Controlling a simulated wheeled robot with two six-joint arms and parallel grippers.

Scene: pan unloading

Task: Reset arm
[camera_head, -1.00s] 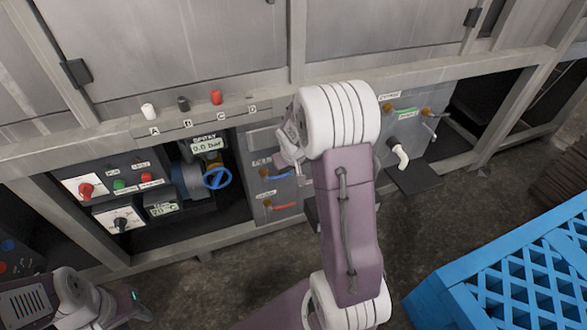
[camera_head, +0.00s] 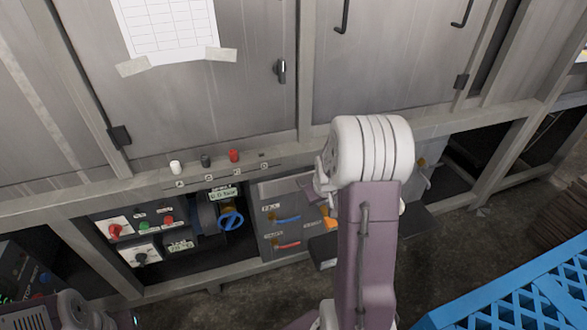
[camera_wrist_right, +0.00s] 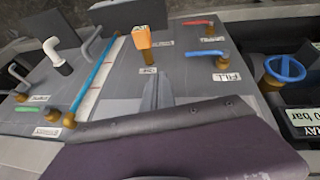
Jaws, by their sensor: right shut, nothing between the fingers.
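My right arm rises through the middle of the head view. Its gripper (camera_head: 312,190) is mostly hidden by the white wrist and points toward the panel (camera_head: 292,197). In the right wrist view the narrow grey fingers (camera_wrist_right: 157,93) are shut and empty, just apart from the orange handle (camera_wrist_right: 147,42) as seen there. The same orange handle (camera_head: 330,213) shows partly beside the arm in the head view. Only the edge of my left gripper (camera_head: 130,322) shows at the bottom left; its jaws are cut off.
A blue valve wheel (camera_head: 231,221) and a control box (camera_head: 140,233) sit left of the panel. White, black and red knobs line the ledge above. A blue slatted crate (camera_head: 530,290) fills the lower right. Grey cabinet doors (camera_head: 190,100) stand behind.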

